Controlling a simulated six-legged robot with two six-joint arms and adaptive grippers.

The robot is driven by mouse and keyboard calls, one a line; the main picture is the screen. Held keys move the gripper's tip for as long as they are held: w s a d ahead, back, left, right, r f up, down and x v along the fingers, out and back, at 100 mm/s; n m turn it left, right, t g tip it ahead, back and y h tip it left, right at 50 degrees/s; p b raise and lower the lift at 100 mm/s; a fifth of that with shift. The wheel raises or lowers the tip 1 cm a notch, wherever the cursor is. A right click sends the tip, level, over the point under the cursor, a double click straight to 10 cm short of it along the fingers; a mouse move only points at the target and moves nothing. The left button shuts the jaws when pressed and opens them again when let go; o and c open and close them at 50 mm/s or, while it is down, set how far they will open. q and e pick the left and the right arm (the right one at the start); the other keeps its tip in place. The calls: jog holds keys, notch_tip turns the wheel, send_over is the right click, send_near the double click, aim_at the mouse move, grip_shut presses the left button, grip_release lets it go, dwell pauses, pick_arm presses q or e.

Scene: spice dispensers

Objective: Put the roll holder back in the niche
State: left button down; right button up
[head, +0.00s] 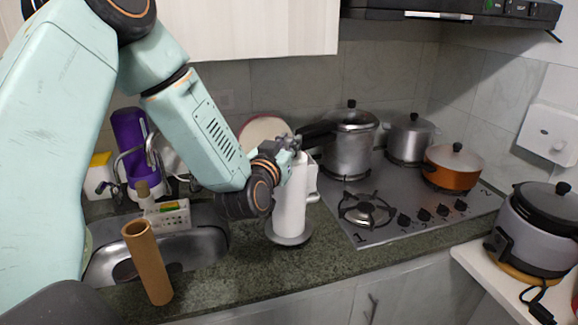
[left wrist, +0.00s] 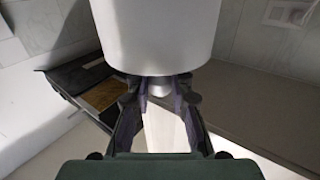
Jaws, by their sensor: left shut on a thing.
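The roll holder is a white paper roll (head: 290,200) on a round grey base (head: 289,235), upright over the counter left of the hob. I cannot tell whether the base touches the counter. My left gripper (head: 287,146) is at the top of the roll. In the left wrist view the white roll (left wrist: 155,35) fills the top middle. There the left gripper's fingers (left wrist: 160,100) are shut on the small grey knob (left wrist: 160,88) at the roll's end. My right gripper is out of view. I cannot make out a niche in either view.
A brown cardboard tube (head: 147,262) stands at the counter's front left, before the sink (head: 190,248). A pressure cooker (head: 350,145) is close behind the roll on the right. The hob (head: 410,205) lies to the right. Some counter (head: 235,285) in front is clear.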

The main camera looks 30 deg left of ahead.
pick_arm(q)
jog(key=f, duration=0.4)
jog(key=shift+w+a+f, duration=0.2)
jog(key=shift+f, duration=0.1)
jog(key=c, duration=1.5)
grip_release()
jog(key=shift+a+f, duration=0.2)
jog(key=shift+o, duration=1.5)
jog(key=shift+d+r, duration=0.2)
